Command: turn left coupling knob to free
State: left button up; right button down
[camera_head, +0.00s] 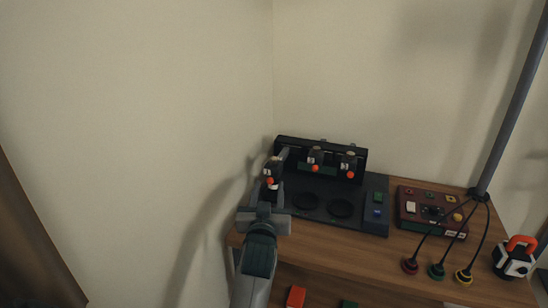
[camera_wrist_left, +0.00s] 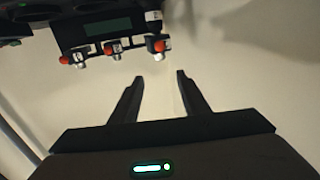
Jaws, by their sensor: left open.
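The left coupling knob (camera_head: 270,181) is a small dark and white piece with an orange-red tip. It stands at the left end of a dark device (camera_head: 375,215) on the wooden bench. In the left wrist view the nearest knob (camera_wrist_left: 158,45) lies just beyond the fingertips, roughly in line with the gap. My left gripper (camera_wrist_left: 159,76) is open, with nothing between its fingers. In the head view, my left arm and gripper partly cover the device's left end. My right gripper is not in view.
Two similar knobs stand to the right, a middle one (camera_head: 315,168) and a right one (camera_head: 350,174). A dark red control box (camera_head: 432,211), cabled plugs (camera_head: 437,270) and a white-black item with an orange handle (camera_head: 514,257) are farther right. A wall rises close on the left.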

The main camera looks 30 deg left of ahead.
aim_at(273, 161)
pick_arm(q)
jog(key=shift+w, duration=0.1)
jog(key=p+x, duration=0.1)
jog(key=x, duration=1.5)
jog(key=shift+a+p, duration=0.15)
jog(key=shift+p, duration=0.2)
jog(key=shift+w+a, duration=0.3)
jog(key=shift+w, duration=0.25)
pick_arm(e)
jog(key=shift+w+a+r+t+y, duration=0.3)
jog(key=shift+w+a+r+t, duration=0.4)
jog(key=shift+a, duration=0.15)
pick_arm(q)
jog(key=c, duration=1.1)
